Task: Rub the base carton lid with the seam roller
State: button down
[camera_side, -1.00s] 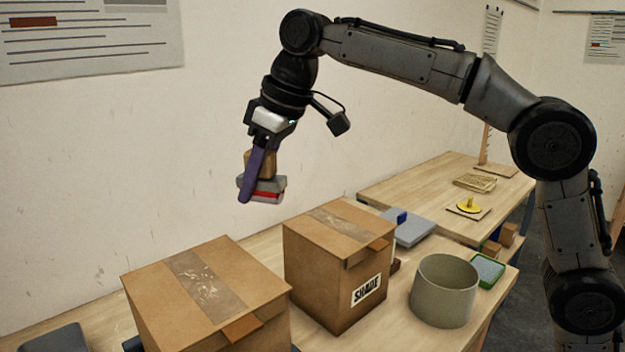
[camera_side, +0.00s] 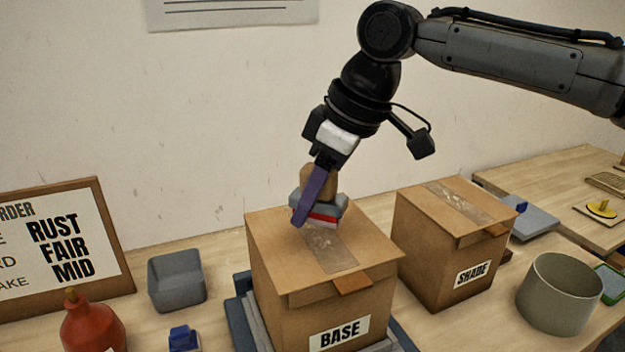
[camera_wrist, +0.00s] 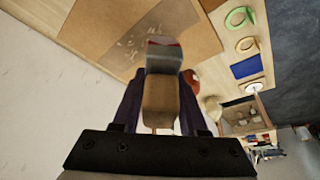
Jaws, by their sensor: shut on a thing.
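The base carton (camera_side: 320,300) is a closed cardboard box labelled BASE. Its lid (camera_side: 360,235) carries a strip of wrinkled clear tape (camera_side: 330,247) down the middle. My gripper (camera_side: 312,198) is shut on the seam roller (camera_side: 322,205), a tan-handled block with a grey body and a red stripe. The roller is over the rear part of the lid, near the tape; I cannot tell whether it touches. In the wrist view the roller's tan handle (camera_wrist: 160,95) sits between my purple fingers, with the taped lid (camera_wrist: 110,35) beyond.
The SHADE carton (camera_side: 450,245) stands to the right, with a round grey-green bin (camera_side: 560,295) beyond it. A grey tub (camera_side: 176,280), a red bottle (camera_side: 92,328), a blue item (camera_side: 184,340) and a framed sign (camera_side: 65,250) are at left.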

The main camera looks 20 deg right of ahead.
aim_at(312, 219)
jog(key=shift+f, duration=1.55)
jog(key=shift+d+f, duration=0.6)
jog(key=shift+f, duration=0.05)
jog(key=shift+d, duration=1.5)
jog(key=shift+w+a, duration=0.55)
jog(key=shift+w, duration=0.2)
jog(key=shift+a, duration=1.5)
jog(key=shift+w+a, duration=0.1)
jog(key=shift+w, duration=0.6)
jog(key=shift+d, duration=2)
jog(key=shift+w+d, duration=0.15)
jog(key=shift+w, duration=0.45)
jog(key=shift+w+a, duration=0.15)
jog(key=shift+a, duration=2.05)
notch_tip(312, 219, up, 8)
jog(key=shift+d+r, duration=0.15)
